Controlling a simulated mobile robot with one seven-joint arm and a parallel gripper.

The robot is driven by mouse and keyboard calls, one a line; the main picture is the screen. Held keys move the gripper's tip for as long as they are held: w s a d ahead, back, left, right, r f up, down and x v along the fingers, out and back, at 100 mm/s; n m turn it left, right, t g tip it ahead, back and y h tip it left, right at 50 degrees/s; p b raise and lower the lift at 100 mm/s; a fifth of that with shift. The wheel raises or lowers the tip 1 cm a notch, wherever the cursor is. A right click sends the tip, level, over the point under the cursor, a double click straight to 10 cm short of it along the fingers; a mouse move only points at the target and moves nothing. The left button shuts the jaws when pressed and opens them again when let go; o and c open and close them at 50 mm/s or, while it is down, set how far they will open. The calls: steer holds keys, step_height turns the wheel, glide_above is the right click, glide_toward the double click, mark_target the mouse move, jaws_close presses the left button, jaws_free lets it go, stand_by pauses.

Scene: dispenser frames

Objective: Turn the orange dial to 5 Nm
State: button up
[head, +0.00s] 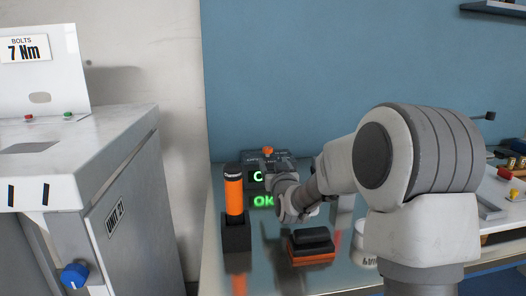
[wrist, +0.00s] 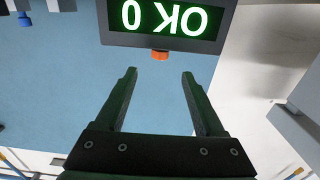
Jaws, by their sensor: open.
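The orange dial (head: 267,150) sits on top of a dark grey box (head: 254,157) at the back of the table. The box's lit green display is partly hidden by my arm in the head view. In the wrist view the display (wrist: 165,17) is upside down and reads "OK 0". There the orange dial (wrist: 160,55) sticks out from the box's edge. My gripper (wrist: 159,73) is open and empty. Its fingertips lie either side of the dial in the picture, apart from it. The gap in depth is hard to tell.
An orange-handled tool (head: 233,195) stands in a black holder (head: 236,235). A black and orange block (head: 311,245) lies nearer. At left, a grey cabinet (head: 90,160) with a blue knob (head: 74,275) carries a sign (head: 25,49) reading "BOLTS 7 Nm". A blue wall stands behind.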

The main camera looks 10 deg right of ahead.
mark_target(269, 151)
steer(key=w, duration=1.1)
steer(key=shift+w+b, duration=0.15)
steer(key=shift+b, duration=0.25)
steer(key=shift+c, duration=0.3)
jaws_close()
